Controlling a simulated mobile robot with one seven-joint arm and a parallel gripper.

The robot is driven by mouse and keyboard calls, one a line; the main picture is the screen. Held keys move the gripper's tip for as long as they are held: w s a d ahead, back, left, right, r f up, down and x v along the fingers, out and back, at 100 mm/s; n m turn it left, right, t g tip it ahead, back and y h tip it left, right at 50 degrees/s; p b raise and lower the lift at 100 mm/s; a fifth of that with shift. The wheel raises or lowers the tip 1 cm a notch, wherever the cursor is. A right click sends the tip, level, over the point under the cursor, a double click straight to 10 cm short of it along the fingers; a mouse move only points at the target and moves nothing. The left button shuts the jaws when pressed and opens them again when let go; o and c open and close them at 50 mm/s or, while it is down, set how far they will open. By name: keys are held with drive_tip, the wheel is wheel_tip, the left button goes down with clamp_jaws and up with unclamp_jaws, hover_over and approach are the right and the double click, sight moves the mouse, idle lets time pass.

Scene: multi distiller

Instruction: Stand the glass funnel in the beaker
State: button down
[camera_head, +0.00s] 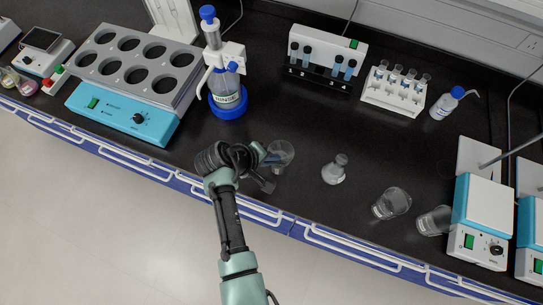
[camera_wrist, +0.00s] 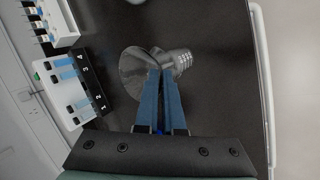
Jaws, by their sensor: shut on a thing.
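The clear glass funnel (camera_head: 281,152) is at the tip of my gripper (camera_head: 262,158), above the bench near its front edge. In the wrist view, the wide cone of the funnel (camera_wrist: 132,72) shows left of the blue fingers (camera_wrist: 158,80), which are shut on it. A ridged clear piece (camera_wrist: 181,61) shows right of the fingertips; I cannot tell if it is part of the funnel. Two clear beaker-like vessels stand to the right, one glass beaker (camera_head: 391,204) and another (camera_head: 434,221) beside the hotplate. The fingers hide part of the funnel.
A conical flask (camera_head: 335,170) stands between my gripper and the beakers. A wash bottle (camera_head: 441,104), a tube rack (camera_head: 395,92) and a black tube holder (camera_head: 320,78) are at the back. A hotplate (camera_head: 481,220) is at right. A blue-based glass apparatus (camera_head: 228,105) and a heating block (camera_head: 135,85) are left.

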drive_tip(key=shift+f+b, duration=0.3)
drive_tip(key=shift+f, duration=0.2)
drive_tip(key=c, duration=1)
unclamp_jaws()
drive_tip(key=shift+o, duration=0.2)
drive_tip(key=shift+s+f, duration=0.1)
drive_tip(key=shift+s, duration=0.1)
drive_tip(key=shift+s+f, duration=0.1)
drive_tip(key=b+v, duration=0.1)
drive_tip(key=v, duration=1.2)
drive_tip(key=shift+w+r, duration=0.25)
drive_tip(key=shift+r, duration=0.1)
drive_tip(key=shift+w+a, duration=0.1)
